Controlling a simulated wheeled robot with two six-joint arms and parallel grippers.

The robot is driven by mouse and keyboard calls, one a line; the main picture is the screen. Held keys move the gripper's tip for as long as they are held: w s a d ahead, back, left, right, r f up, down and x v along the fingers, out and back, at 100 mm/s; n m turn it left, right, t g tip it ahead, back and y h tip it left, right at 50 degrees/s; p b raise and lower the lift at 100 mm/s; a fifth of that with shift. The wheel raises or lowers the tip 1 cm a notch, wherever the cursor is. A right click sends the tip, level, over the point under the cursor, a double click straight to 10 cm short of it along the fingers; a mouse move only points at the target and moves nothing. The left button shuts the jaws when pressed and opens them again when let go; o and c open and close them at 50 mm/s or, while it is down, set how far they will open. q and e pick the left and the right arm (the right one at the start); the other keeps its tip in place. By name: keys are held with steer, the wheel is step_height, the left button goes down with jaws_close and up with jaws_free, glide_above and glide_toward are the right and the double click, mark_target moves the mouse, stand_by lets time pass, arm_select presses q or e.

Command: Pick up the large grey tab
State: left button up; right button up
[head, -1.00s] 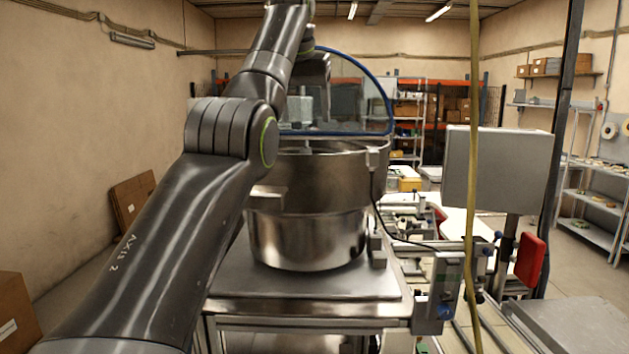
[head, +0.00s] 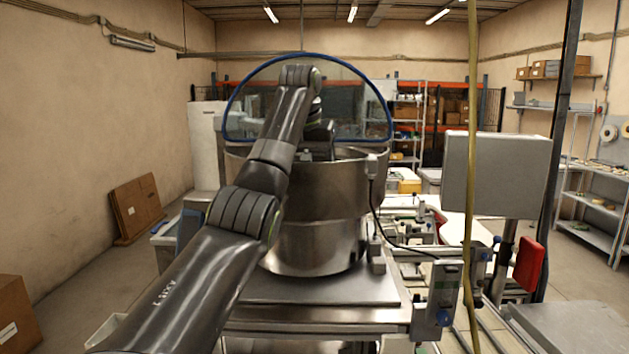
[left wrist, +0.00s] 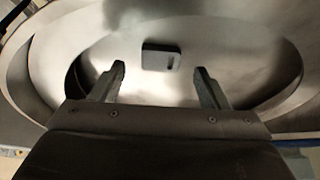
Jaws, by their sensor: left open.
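The large grey tab (left wrist: 161,56) shows in the left wrist view as a dark, rounded block with a slot near its right end. It lies on the metal surface inside the round steel bowl (head: 318,240). My left gripper (left wrist: 159,72) is open and empty, its two fingers pointing into the bowl. The tab shows between and just beyond the fingertips, apart from both. In the head view my left arm reaches over the bowl, and its gripper end is hidden behind the bowl's rim. My right gripper is in neither view.
A clear guard with a blue edge (head: 229,103) stands behind the bowl. The bowl rests on a steel table (head: 330,289). A grey box panel (head: 496,172), a yellow cable (head: 472,150) and a dark post stand to the right. Cardboard boxes (head: 137,207) are on the left floor.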

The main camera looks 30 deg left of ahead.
arm_select(q)
steer(key=shift+p+x, duration=0.5)
steer(key=shift+x, duration=0.6)
steer(key=shift+w+a+f, duration=0.1)
steer(key=shift+w+f, duration=0.15)
steer(key=shift+f, duration=0.35)
steer(key=c, duration=1.1)
steer(key=shift+o, duration=0.2)
steer(key=shift+r, duration=0.1)
